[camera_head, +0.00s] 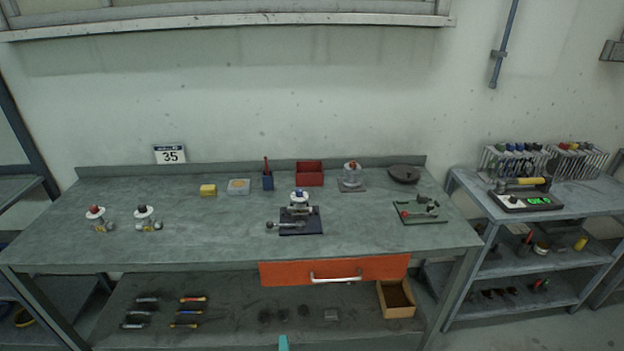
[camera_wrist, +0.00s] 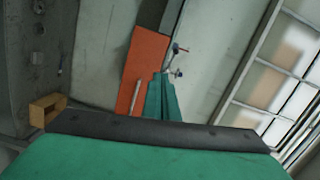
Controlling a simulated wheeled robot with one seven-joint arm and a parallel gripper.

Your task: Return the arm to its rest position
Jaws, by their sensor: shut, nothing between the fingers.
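My gripper (camera_wrist: 159,84) shows in the wrist view as teal fingers, close together and empty. In the head view a small teal tip, which looks like my gripper (camera_head: 283,343), shows at the bottom edge, low in front of the workbench. The workbench (camera_head: 200,240) spans the middle of the head view. A small valve with a white and blue top (camera_head: 299,200) stands on a dark base plate (camera_head: 301,226) at the bench's centre. The orange drawer (camera_head: 290,273) is under the bench top, and it also shows in the wrist view (camera_wrist: 148,60). My gripper appears apart from these things.
Two more valves (camera_head: 97,217) stand at the bench's left. A red bin (camera_head: 309,173), a yellow block (camera_head: 208,190) and a green plate with parts (camera_head: 419,211) are on the bench. A wooden box (camera_head: 396,298) and tools are on the lower shelf. A side shelf (camera_head: 545,207) stands right.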

